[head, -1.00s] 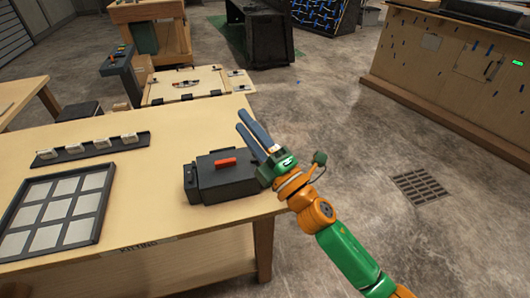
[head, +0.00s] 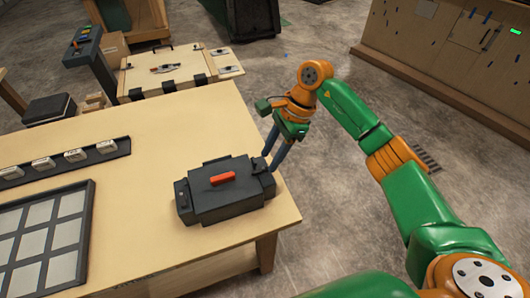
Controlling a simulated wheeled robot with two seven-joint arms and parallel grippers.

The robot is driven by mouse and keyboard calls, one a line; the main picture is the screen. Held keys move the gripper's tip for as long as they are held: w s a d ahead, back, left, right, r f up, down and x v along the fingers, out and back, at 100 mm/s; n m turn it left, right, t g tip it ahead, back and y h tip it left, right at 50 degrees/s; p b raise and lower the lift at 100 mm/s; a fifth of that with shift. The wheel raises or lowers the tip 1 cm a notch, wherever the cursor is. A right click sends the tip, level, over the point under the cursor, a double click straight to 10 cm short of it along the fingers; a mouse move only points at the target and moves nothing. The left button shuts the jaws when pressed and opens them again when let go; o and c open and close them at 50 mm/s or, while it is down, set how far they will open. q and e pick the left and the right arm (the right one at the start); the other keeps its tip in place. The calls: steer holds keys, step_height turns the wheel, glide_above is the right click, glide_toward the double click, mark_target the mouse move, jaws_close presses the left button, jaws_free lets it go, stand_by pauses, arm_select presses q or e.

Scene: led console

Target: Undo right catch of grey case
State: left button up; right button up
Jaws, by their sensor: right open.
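The dark grey case (head: 228,203) sits shut near the right edge of the kitting table, with a red handle (head: 222,178) on its lid. A small block that looks like its right catch (head: 258,166) is at the case's right end, and a similar one (head: 182,199) is at its left end. My right gripper (head: 273,159) is open and points down, its fingertips right beside the right end of the case. I cannot tell whether a finger touches the catch. My left gripper is out of view.
On the table (head: 150,150), a dark tray with pale squares (head: 45,235) and a rail of small white parts (head: 62,160) lie to the left. A wooden box with black hinges (head: 165,72) stands beyond. Bare floor lies to the right.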

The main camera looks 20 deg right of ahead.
mark_target(264, 167)
steer(key=x, duration=0.2)
steer(key=shift+s+f, duration=0.15)
steer(key=shift+f, duration=0.15)
steer(key=shift+w+a+f, duration=0.1)
steer(key=shift+w+f, duration=0.1)
steer(key=shift+w, duration=0.2)
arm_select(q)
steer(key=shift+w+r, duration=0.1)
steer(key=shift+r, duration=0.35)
arm_select(e)
steer(key=shift+s+r, duration=0.15)
steer(key=shift+s, duration=0.05)
jaws_close()
